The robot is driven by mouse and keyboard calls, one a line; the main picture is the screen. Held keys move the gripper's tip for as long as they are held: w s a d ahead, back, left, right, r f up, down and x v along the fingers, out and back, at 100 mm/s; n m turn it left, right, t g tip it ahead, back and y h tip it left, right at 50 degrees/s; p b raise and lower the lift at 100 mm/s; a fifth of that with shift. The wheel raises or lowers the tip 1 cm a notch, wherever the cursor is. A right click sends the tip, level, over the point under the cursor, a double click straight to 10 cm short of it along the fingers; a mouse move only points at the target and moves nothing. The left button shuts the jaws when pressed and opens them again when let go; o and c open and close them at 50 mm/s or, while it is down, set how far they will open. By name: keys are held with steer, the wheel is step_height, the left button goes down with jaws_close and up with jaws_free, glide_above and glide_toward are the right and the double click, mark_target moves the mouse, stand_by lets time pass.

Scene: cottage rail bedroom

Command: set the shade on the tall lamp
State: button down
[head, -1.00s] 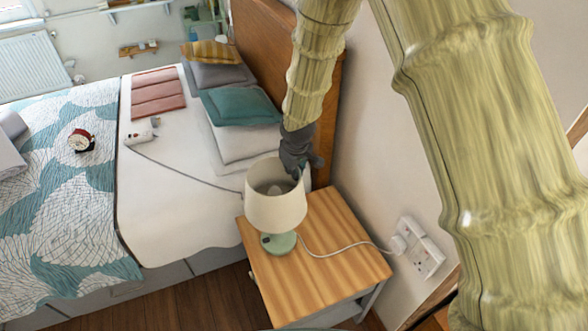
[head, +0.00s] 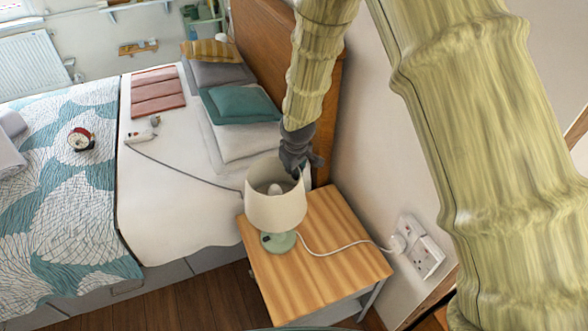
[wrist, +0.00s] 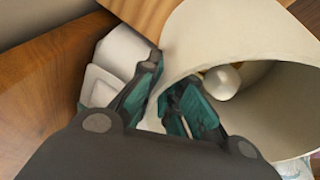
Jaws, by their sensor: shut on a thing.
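The cream shade (head: 276,213) is around the upper part of the lamp on the bedside table, roughly upright. Only the lamp's pale green base (head: 279,243) shows below it. The bulb (head: 275,189) shows inside the shade's open top, and also in the wrist view (wrist: 222,81). My gripper (head: 298,174) is at the shade's far right rim. In the wrist view my gripper (wrist: 162,100) is shut on the wall of the shade (wrist: 225,35). Whether the shade rests on its fitting is hidden.
The wooden bedside table (head: 335,260) has free room in front of and right of the lamp. A white cord runs to a wall socket (head: 425,256). The bed (head: 180,215) and its wooden headboard (head: 265,50) are close by. A red alarm clock (head: 81,139) lies on the bed.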

steer(key=c, duration=1.5)
jaws_free()
steer(key=shift+c, duration=0.2)
steer(key=shift+r, duration=0.15)
steer(key=v, duration=1.1)
steer(key=shift+r, duration=0.35)
steer(key=shift+s, duration=0.15)
